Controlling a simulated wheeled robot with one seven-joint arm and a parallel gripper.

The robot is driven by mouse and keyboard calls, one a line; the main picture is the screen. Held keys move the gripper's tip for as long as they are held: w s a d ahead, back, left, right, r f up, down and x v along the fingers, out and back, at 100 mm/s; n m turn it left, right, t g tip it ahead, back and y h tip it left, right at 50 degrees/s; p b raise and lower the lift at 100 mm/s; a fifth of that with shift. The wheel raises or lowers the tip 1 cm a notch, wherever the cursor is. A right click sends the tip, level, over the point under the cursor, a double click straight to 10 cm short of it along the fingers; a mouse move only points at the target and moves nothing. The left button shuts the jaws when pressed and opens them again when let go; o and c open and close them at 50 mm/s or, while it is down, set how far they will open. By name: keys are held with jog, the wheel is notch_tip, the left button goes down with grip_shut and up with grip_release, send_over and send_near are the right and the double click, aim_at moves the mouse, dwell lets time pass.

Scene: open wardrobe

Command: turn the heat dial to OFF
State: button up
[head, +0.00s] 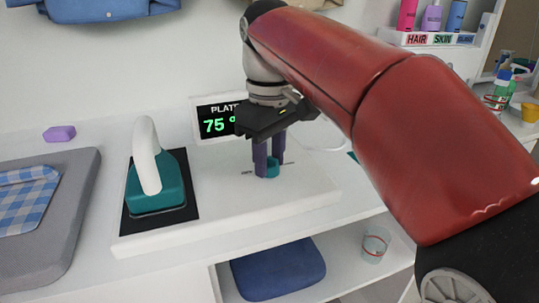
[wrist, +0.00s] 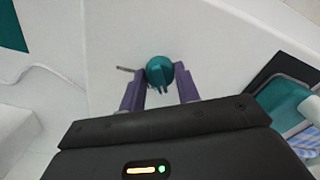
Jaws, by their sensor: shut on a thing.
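The teal heat dial (head: 271,170) sits on the white ironing base (head: 225,222). In the wrist view the round dial (wrist: 159,70) shows between the two purple fingers. My gripper (head: 267,165) points down from above and is shut on the dial, one finger on each side. Small markings lie on the base around the dial; they are too small to read. The display (head: 218,122) behind reads "PLATE" and 75 degrees in green, partly hidden by my gripper.
A teal iron (head: 160,185) with a white handle stands on a black pad left of the dial. A grey board (head: 55,245) with a blue checked cloth lies farther left. A purple block (head: 59,133) is at the back. A clear cup (head: 375,244) stands on the lower shelf.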

aim_at(269, 158)
jog(key=n, duration=0.3)
jog(key=shift+n, duration=2.1)
jog(key=o, duration=1)
jog(key=shift+r, duration=3.95)
jog(key=shift+s, duration=0.1)
